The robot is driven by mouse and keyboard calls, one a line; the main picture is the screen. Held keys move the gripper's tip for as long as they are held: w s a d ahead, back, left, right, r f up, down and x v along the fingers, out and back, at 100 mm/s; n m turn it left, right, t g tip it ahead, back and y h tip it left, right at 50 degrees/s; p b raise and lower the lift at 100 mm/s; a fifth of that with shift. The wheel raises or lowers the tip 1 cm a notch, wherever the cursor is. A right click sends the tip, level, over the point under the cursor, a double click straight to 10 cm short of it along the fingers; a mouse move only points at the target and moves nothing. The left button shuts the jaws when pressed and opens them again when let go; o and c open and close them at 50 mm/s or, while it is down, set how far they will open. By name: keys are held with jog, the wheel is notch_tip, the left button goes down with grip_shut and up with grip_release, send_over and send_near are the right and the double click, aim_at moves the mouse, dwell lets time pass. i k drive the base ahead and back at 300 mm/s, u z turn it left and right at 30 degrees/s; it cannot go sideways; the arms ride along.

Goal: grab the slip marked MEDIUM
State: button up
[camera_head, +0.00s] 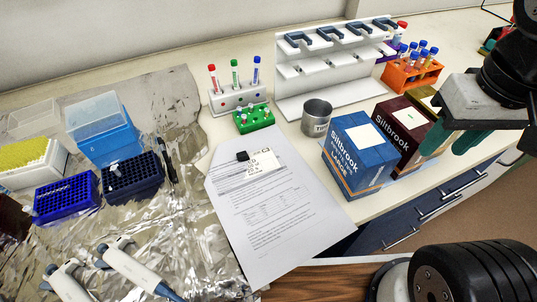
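I can read no slip marked MEDIUM. A blue Siltbrook box (352,172) marked LARGE stands right of centre, with a white piece (366,134) on its top. Beside it stands a dark red Siltbrook box (398,140), also with a white piece (407,116) on top; its size word is too small to read. An olive box (428,100) stands behind it, partly hidden by my gripper. My gripper (453,145) is at the right, its two green fingers apart with nothing seen between them. It overlaps the olive box in the picture; its height above it is unclear.
A steel cup (316,118) stands left of the boxes. A white pipette stand (330,75) and an orange tube rack (412,75) are behind. A printed sheet (275,215) lies in front. Tip racks (66,198) and pipettes (140,268) lie on foil at left.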

aim_at(263, 161)
jog(key=k, duration=0.65)
jog(key=u, duration=0.7)
jog(key=i, duration=0.5)
